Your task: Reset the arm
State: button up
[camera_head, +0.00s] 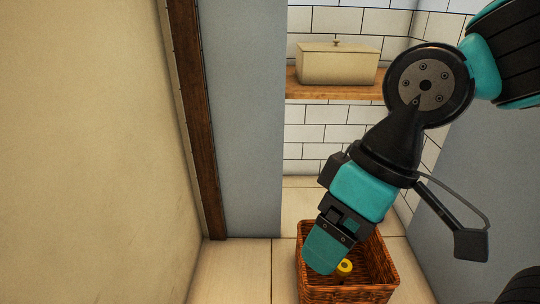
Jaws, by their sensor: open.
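My arm reaches in from the upper right in the head view. My gripper (322,252) points down and to the left, over the wicker basket. Only one broad teal finger shows clearly, and the gap between the fingers is hidden from this side. A yellow round thing with a dark centre (345,266) is inside the basket, just right of the fingertip and partly covered by it. I cannot tell whether the finger touches it.
The brown wicker basket (388,277) stands on the pale tiled floor. A cream lidded box (338,66) sits on a wooden shelf (330,91) against white tiles. A blue-grey wall panel (245,130) and a dark wooden post (196,120) stand to the left.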

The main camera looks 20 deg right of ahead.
notch_tip(320, 180, up, 46)
jog(key=p, duration=4.4)
jog(key=shift+f, duration=0.1)
